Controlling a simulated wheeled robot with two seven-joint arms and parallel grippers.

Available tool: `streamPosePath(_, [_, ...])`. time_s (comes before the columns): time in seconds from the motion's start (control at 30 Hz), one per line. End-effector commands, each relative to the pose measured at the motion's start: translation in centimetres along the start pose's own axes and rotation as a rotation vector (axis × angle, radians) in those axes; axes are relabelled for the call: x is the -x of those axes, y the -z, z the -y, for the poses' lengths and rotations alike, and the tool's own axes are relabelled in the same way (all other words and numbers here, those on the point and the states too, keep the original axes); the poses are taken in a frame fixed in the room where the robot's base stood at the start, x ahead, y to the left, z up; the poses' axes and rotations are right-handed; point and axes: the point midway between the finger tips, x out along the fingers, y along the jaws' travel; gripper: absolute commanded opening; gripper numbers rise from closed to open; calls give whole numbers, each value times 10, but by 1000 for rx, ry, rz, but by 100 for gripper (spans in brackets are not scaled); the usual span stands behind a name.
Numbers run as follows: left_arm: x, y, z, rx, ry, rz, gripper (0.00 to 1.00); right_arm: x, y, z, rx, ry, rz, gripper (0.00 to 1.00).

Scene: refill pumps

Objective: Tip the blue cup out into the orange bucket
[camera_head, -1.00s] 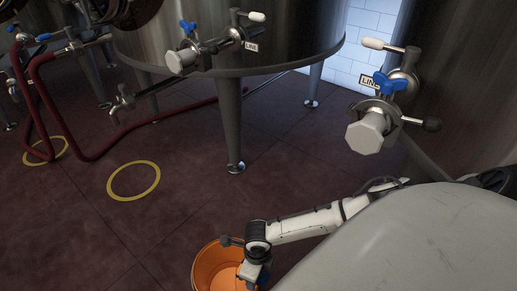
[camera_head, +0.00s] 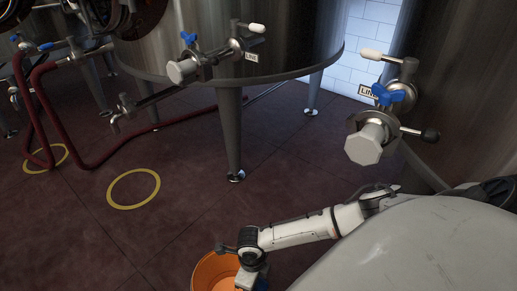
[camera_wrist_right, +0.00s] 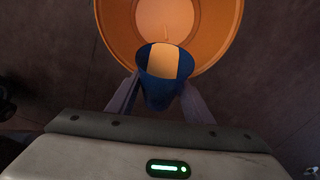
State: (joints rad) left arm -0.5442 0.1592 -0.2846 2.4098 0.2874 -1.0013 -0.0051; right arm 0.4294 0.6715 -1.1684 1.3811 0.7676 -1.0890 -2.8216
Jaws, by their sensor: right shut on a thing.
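The blue cup (camera_wrist_right: 158,92) is between the fingers of my right gripper (camera_wrist_right: 160,100) in the right wrist view. The gripper is shut on it. The cup's mouth faces the orange bucket (camera_wrist_right: 221,30), and a pale cream surface shows inside the mouth. I cannot tell whether that is liquid. The cup overlaps the near rim of the bucket in this view. In the head view, the bucket (camera_head: 207,266) is at the bottom edge, partly cut off, with my right gripper (camera_head: 250,281) at its right side. My left gripper is not in view.
Steel tanks on legs stand behind, with valves such as the left one (camera_head: 182,70) and the right one (camera_head: 367,143). A red hose (camera_head: 90,157) runs over the dark floor at left. A yellow floor ring (camera_head: 133,188) surrounds bare floor.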

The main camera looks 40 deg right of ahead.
Motion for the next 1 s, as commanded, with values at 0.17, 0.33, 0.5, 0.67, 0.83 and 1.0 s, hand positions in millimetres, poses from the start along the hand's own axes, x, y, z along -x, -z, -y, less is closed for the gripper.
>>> streamPosePath(0.17, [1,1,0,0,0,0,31,3,-2,1,2,3,-35,20])
streamPosePath(0.33, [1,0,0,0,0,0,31,2,0,1,2,2,-36,20])
streamPosePath(0.5, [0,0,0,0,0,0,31,1,-1,0,1,1,-36,20])
streamPosePath(0.67, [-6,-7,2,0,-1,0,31,-6,-4,0,1,0,-52,20])
streamPosePath(0.83, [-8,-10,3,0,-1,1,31,-9,-5,0,0,2,-70,20])
streamPosePath(1.0, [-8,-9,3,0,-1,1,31,-8,-5,0,0,1,-70,20])
